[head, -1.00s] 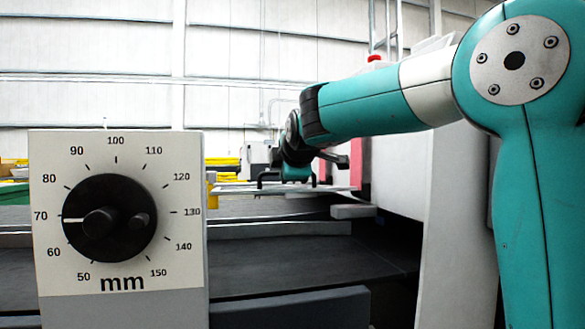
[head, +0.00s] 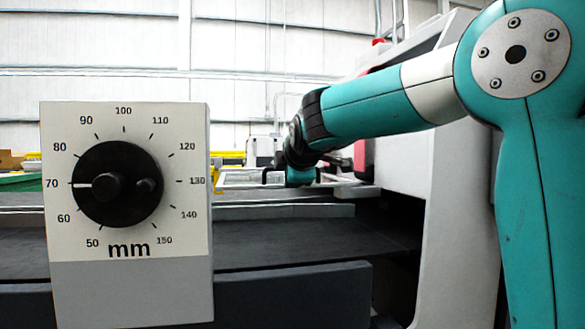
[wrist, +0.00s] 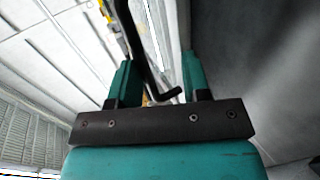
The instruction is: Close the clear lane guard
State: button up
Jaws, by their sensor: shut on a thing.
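The clear lane guard (head: 234,180) is a thin see-through panel with a pale frame, lying low and near level over the far side of the machine bed in the head view. A black bar handle (head: 266,176) stands at it, partly hidden by my gripper (head: 300,182). In the wrist view, my gripper (wrist: 156,78) has its two teal fingers on either side of the bent black handle (wrist: 143,50). It is shut on this handle. The fingertips' contact is hard to make out in the head view.
A grey box with a black mm dial (head: 116,184), its mark near 70, stands in front at left. The dark bed (head: 290,240) runs behind it. A tall pale machine housing (head: 440,190) stands at right beside my arm. Yellow parts (head: 232,155) show behind.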

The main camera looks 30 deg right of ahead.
jog(key=b+v, duration=0.8)
jog(key=v, duration=0.9)
jog(key=shift+s+a+r, duration=0.1)
jog(key=shift+s, duration=0.05)
dwell(0.4)
